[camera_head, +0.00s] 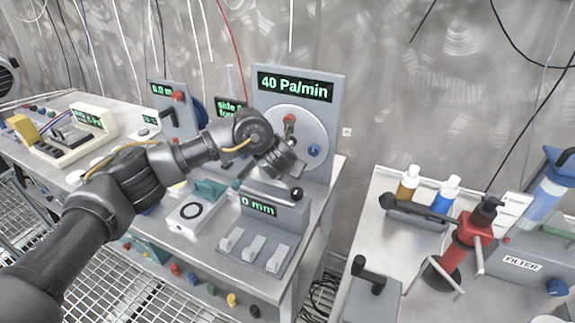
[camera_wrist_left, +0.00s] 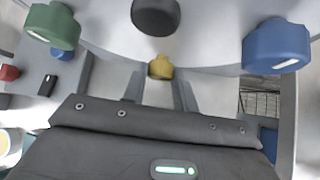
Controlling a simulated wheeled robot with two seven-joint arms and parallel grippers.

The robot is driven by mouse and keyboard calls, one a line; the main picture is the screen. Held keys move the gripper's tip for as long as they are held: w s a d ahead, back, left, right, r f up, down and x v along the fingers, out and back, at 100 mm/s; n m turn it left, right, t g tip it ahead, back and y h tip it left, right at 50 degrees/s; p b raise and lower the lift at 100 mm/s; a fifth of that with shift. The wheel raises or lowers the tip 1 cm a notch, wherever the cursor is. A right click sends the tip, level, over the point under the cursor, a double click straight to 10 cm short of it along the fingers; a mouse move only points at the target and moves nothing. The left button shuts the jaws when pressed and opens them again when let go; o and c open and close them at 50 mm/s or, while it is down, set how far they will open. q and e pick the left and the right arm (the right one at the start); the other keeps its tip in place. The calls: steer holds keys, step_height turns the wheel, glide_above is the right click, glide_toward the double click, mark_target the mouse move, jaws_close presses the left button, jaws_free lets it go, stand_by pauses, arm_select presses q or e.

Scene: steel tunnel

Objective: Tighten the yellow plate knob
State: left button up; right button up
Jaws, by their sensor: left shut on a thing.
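The grey upright panel (camera_head: 262,112) carries a round light plate (camera_head: 305,128) under a display reading "40 Pa/min". In the left wrist view the yellow plate knob (camera_wrist_left: 160,67) sits between the fingertips of my left gripper (camera_wrist_left: 159,80), which is shut on it. A green knob (camera_wrist_left: 52,24), a dark centre knob (camera_wrist_left: 157,14) and a blue knob (camera_wrist_left: 277,45) are around it. In the head view my left gripper (camera_head: 284,162) is at the lower part of the plate and hides the yellow knob. The blue knob also shows there (camera_head: 314,150). My right gripper is not in view.
A grey box (camera_head: 262,222) reading "0 mm" with several switches stands just below my gripper. Other instruments crowd the bench to the left. A second bench at right holds bottles (camera_head: 408,180), a red pump-like device (camera_head: 462,240) and a box marked FILTER (camera_head: 515,255).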

arm_select(q)
steer(key=shift+d+m+y, duration=0.2)
steer(key=shift+m+y, duration=0.1)
steer(key=shift+s+t+y, duration=0.1)
steer(key=shift+t+y, duration=0.3)
steer(key=shift+f+m+t+y, duration=0.1)
steer(key=shift+m+t+y, duration=0.4)
steer(key=shift+m+y, duration=0.15)
steer(key=o, duration=0.6)
steer(key=shift+c, duration=0.2)
steer(key=o, duration=0.4)
steer(key=s+r+p, duration=0.5)
steer(key=r+p, duration=0.5)
steer(key=s+r, duration=0.3)
steer(key=s, duration=0.6)
steer(key=shift+d+b, duration=0.25)
steer(key=shift+b, duration=0.1)
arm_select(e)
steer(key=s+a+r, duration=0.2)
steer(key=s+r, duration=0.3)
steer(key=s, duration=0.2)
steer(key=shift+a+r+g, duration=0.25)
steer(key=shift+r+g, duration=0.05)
